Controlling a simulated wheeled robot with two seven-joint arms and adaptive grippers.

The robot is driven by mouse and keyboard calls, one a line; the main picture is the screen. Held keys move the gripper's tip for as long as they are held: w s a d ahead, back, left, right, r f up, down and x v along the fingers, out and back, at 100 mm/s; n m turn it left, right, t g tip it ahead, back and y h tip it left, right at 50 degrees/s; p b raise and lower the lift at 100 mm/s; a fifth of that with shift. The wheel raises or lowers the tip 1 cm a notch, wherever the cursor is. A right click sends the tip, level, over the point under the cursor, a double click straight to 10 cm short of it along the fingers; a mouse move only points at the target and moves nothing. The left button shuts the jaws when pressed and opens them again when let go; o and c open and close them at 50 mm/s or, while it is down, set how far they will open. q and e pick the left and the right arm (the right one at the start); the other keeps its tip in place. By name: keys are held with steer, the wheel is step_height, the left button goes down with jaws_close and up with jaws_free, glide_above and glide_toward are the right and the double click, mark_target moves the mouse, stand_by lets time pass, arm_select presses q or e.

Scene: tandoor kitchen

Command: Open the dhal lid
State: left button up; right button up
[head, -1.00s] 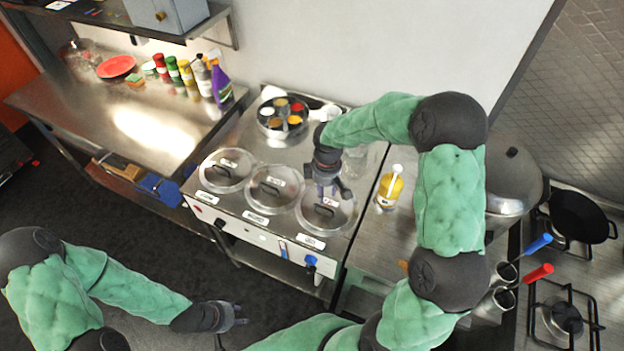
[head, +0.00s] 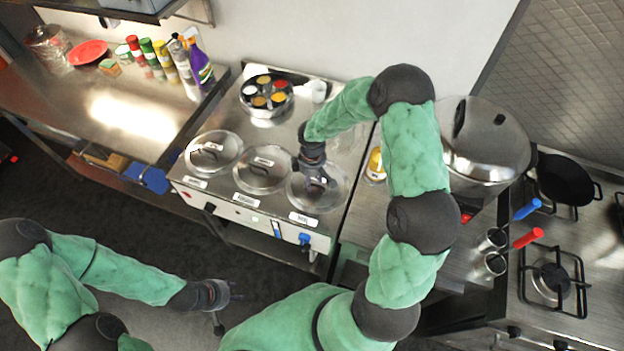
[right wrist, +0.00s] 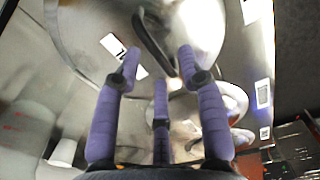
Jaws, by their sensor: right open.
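Three round metal lids with dark handles sit in a row on the steel warmer: a left lid (head: 213,150), a middle lid (head: 262,172) and a right lid (head: 332,197). Their labels are too small to read, so I cannot tell which is the dhal lid. My right gripper (head: 318,182) is open just above the right lid, partly hiding it. In the right wrist view my right gripper's fingers (right wrist: 160,65) are spread near a dark lid handle (right wrist: 150,40), with nothing between them. My left gripper (head: 226,298) is empty, fingers apart, low in front of the warmer.
A round spice tin (head: 267,93) stands behind the lids. A yellow bottle (head: 376,163) and a large lidded pot (head: 486,145) are to the right, with a black pan (head: 566,180) beyond. A steel counter (head: 120,112) lies to the left.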

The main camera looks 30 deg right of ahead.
steer(key=shift+f, duration=0.15)
steer(key=shift+c, duration=0.6)
jaws_close()
